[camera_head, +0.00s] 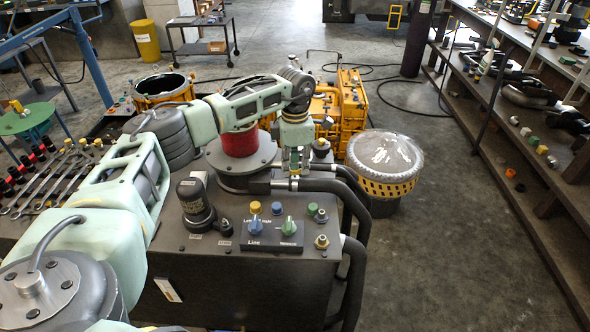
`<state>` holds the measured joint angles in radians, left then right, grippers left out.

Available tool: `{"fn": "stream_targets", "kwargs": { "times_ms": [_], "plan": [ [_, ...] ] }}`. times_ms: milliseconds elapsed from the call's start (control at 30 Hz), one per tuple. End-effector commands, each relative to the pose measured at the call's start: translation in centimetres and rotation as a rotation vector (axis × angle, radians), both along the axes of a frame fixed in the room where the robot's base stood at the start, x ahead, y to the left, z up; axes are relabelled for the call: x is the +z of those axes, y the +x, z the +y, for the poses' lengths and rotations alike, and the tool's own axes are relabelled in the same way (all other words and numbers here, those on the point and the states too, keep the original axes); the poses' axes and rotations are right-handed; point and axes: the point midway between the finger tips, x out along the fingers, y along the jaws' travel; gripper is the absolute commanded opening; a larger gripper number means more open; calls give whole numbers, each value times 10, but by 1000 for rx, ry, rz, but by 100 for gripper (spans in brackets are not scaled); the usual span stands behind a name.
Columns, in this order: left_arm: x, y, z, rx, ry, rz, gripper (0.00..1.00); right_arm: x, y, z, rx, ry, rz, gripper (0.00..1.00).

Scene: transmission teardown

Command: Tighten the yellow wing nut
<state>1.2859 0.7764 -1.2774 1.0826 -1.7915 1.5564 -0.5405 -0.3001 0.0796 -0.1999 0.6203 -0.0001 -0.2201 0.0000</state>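My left gripper (294,172) points down at the back right of the dark machine housing (185,262), close to a pipe end. A small yellowish spot shows between its fingers, too small to name surely. I cannot tell whether the fingers are open, shut or touching anything. No yellow wing nut can be made out clearly. A yellow round cap (255,207) sits on the housing's top, in front of the gripper and to its left. My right gripper is not in view.
A blue knob (253,227) and a green knob (289,227) stand on the panel. A black motor-like part (193,203) stands left of them. Black hoses (352,275) run down the right side. A yellow perforated drum (386,187) stands behind right. Floor further right is clear.

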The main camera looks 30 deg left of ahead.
Motion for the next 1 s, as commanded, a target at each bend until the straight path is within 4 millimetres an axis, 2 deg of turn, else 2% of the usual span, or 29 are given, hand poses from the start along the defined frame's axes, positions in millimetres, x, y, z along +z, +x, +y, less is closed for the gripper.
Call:
{"fn": "stream_targets", "kwargs": {
  "times_ms": [400,967,1000],
  "plan": [
    [2,2,0,-191,0,-7,0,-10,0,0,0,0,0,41],
    [3,2,0,-219,-1,-7,0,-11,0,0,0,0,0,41],
    [3,2,0,-219,-1,-7,7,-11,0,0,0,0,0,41]
  ]
}}
